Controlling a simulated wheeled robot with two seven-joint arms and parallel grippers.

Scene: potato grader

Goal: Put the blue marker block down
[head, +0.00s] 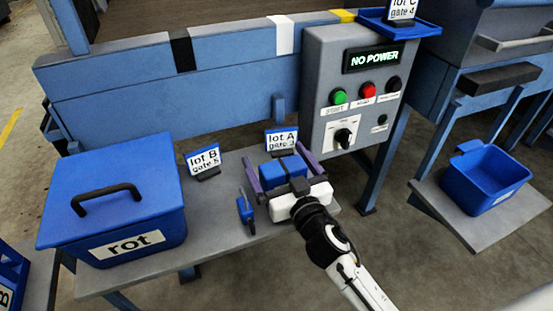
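The blue marker block (271,177) is between the two purple fingers of my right gripper (281,162), over the grey table near the lot A sign. The fingers sit close against both sides of the block, and the gripper looks shut on it. The gripper's body hides the block's near side. I cannot tell whether the block touches the table. My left gripper is not in view.
The blue rot box (115,180) with a black handle stands left on the grey table (225,240). A small blue-and-black object (245,212) lies beside my gripper. Lot B (204,160) and lot A (281,140) signs stand behind. The control box (345,90) reads NO POWER. A blue bin (487,177) is right.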

